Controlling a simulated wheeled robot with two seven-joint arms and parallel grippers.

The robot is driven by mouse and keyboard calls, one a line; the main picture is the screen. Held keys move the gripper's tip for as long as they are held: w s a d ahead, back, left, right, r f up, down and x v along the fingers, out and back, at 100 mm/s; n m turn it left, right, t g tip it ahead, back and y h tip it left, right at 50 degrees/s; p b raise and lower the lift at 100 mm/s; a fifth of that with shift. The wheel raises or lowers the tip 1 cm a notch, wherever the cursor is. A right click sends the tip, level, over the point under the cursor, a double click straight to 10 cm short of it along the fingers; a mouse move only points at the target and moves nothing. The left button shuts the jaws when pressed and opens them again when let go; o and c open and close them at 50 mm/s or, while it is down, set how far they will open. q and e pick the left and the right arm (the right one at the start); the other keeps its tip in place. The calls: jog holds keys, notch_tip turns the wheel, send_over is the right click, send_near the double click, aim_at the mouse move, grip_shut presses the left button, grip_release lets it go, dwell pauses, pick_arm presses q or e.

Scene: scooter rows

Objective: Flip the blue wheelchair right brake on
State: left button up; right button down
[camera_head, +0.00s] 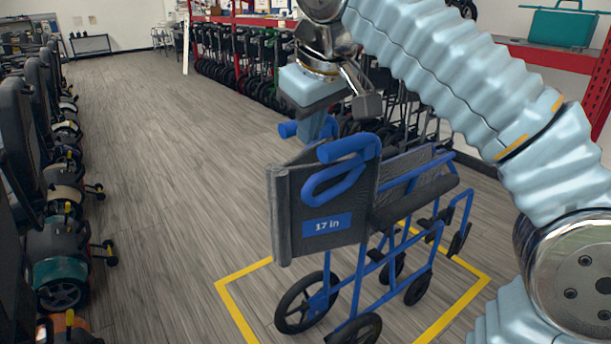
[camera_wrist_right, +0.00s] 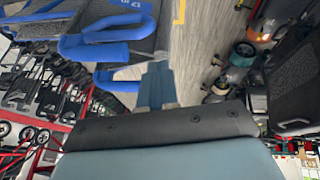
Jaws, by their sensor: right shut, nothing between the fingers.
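The blue wheelchair (camera_head: 323,226) stands on the floor with its dark backrest, labelled "17 in", facing me. Its blue push handles (camera_head: 345,148) stick out towards me at the top; a blue handle also shows in the right wrist view (camera_wrist_right: 105,45). My right gripper (camera_head: 322,128) points down at the top of the backrest, close by the handles. I cannot make out the right brake lever. My left gripper is not in view.
A yellow floor outline (camera_head: 236,306) surrounds the wheelchair. A row of scooters (camera_head: 62,262) lines the left side. Folded walkers or wheelchairs (camera_head: 230,55) stand in a row behind, beneath a red shelf.

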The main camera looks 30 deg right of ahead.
aim_at(303, 187)
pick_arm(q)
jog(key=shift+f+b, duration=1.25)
pick_arm(e)
jog(key=shift+d+x, duration=0.25)
jog(key=shift+x, duration=2.05)
jog(key=shift+d+x, duration=0.25)
jog(key=shift+x, duration=2.1)
jog(key=shift+d+x, duration=0.25)
jog(key=shift+x, duration=2.05)
jog(key=shift+s, duration=0.15)
pick_arm(q)
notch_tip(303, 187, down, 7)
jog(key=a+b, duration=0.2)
jog(key=b, duration=0.4)
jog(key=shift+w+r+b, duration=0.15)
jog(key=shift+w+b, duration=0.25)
pick_arm(e)
notch_tip(303, 187, down, 8)
jog(key=d+h, duration=0.1)
jog(key=h, duration=0.2)
jog(key=shift+n+h, duration=0.4)
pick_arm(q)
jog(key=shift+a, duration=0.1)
pick_arm(e)
jog(key=shift+d, duration=0.2)
jog(key=shift+s, duration=0.1)
